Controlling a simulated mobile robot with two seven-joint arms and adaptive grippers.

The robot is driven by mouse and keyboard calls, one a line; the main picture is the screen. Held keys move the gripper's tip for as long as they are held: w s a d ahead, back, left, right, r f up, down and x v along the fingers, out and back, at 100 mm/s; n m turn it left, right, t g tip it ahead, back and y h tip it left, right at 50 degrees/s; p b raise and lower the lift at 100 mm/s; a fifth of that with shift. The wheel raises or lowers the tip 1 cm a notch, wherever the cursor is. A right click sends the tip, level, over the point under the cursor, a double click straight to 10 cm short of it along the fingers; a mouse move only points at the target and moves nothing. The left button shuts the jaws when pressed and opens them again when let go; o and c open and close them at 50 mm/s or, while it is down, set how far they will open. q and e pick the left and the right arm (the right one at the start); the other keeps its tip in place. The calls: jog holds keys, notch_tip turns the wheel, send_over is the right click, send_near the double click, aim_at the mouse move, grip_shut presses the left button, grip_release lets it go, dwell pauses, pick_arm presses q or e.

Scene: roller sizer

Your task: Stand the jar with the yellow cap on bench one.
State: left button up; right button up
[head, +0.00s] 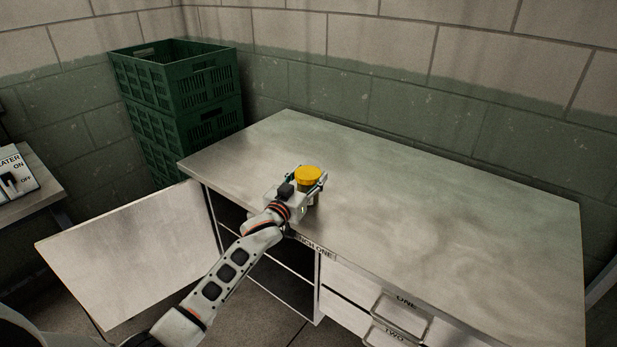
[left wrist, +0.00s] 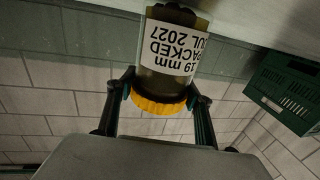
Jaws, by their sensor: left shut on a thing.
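The jar with the yellow cap (head: 308,175) is upright at the front part of bench one (head: 400,215), whose edge label is partly hidden by my arm. My left gripper (head: 312,184) is shut on the jar from the front. In the left wrist view the jar (left wrist: 173,55) appears upside down, with dark contents and a white label reading "19 mm", "PACKED" and "JUL 2027". The fingers (left wrist: 160,95) sit on both sides of it near the cap. The jar's base looks to be at the bench top, but I cannot tell whether it touches. My right gripper is not in view.
Stacked green crates (head: 180,100) stand left of the bench against the wall. A cabinet door (head: 130,250) stands open at the bench's front left. Drawers marked ONE (head: 400,312) and TWO are at the front right. The bench top around the jar is clear.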

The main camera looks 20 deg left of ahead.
pick_arm(q)
jog(key=shift+f, duration=0.1)
jog(key=o, duration=1.4)
jog(key=shift+s, duration=0.1)
jog(key=s, duration=0.3)
jog(key=s+a, duration=0.1)
jog(key=s, duration=0.7)
jog(key=shift+s+a+p, duration=0.2)
jog(key=shift+a+p, duration=0.15)
jog(key=s+d+f+m+g, duration=0.1)
jog(key=s+f+g, duration=0.1)
jog(key=s+f, duration=0.6)
jog(key=s+d+f+g, duration=0.2)
jog(key=s+f, duration=0.6)
jog(key=s, duration=0.4)
jog(key=s+d+f+m+g, duration=0.1)
jog(key=s+f+g, duration=0.2)
jog(key=s+f, duration=0.6)
jog(key=shift+s+d+m, duration=0.2)
jog(key=shift+s+m, duration=0.1)
jog(key=shift+s, duration=0.75)
